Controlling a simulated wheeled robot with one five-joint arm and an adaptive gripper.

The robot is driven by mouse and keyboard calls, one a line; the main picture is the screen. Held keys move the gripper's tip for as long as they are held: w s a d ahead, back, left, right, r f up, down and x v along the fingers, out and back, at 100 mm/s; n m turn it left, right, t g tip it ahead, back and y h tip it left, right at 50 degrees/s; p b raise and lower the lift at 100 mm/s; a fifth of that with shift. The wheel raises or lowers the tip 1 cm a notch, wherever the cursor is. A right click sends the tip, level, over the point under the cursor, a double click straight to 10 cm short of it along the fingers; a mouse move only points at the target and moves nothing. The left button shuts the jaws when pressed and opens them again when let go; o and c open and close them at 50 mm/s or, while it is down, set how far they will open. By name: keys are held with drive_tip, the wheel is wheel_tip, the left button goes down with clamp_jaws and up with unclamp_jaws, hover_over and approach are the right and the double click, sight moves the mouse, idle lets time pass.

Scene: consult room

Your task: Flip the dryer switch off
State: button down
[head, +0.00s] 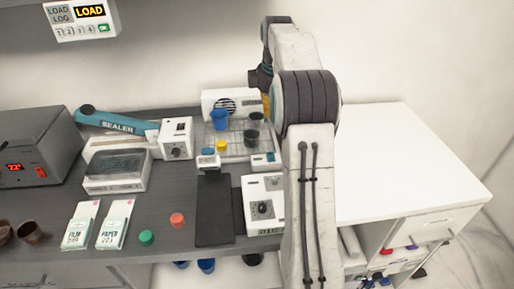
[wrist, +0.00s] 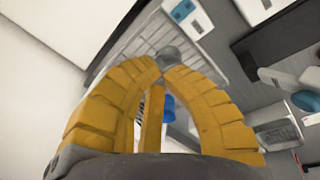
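A white unit with a round dark vent (head: 232,103), which looks like the dryer, stands at the back of the counter behind a wire rack (head: 237,152). I cannot make out its switch or the switch's position. My gripper is mostly hidden behind my arm in the head view; only a bit of yellow shows at the unit's right end. In the wrist view my gripper's yellow fingers (wrist: 163,70) curve in and their tips meet. A grey rounded thing (wrist: 171,54) shows just past the tips; I see no clear hold on it.
A blue cup (head: 219,119), dark cups (head: 251,138) and a yellow piece (head: 222,146) are on the rack. A white box with a dial (head: 264,205) and a black mat (head: 214,208) lie in front. The white tabletop (head: 395,165) at right is clear.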

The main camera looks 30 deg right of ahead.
sight(270, 154)
drive_tip(key=shift+s+a+f+n+g+y, duration=0.15)
drive_tip(key=shift+s+n, duration=0.15)
drive_tip(key=shift+n, duration=0.7)
drive_tip(key=shift+s+a+r+n+g+y, duration=0.1)
drive_tip(key=shift+s+n, duration=0.15)
drive_tip(key=shift+n, duration=0.75)
drive_tip(key=shift+s+a+f+n+g+y, duration=0.15)
drive_tip(key=shift+s+n, duration=0.15)
drive_tip(key=shift+n, duration=0.7)
drive_tip(key=f+p, duration=0.2)
drive_tip(key=f, duration=0.2)
drive_tip(key=w+f+p, duration=0.1)
drive_tip(key=f+p, duration=0.1)
drive_tip(key=f, duration=0.2)
drive_tip(key=f+p, duration=0.2)
drive_tip(key=f, duration=0.2)
drive_tip(key=shift+w+d, duration=0.15)
drive_tip(key=shift+d, duration=0.15)
drive_tip(key=shift+w+f, duration=0.1)
drive_tip(key=shift+f, duration=0.8)
drive_tip(key=shift+f, duration=0.1)
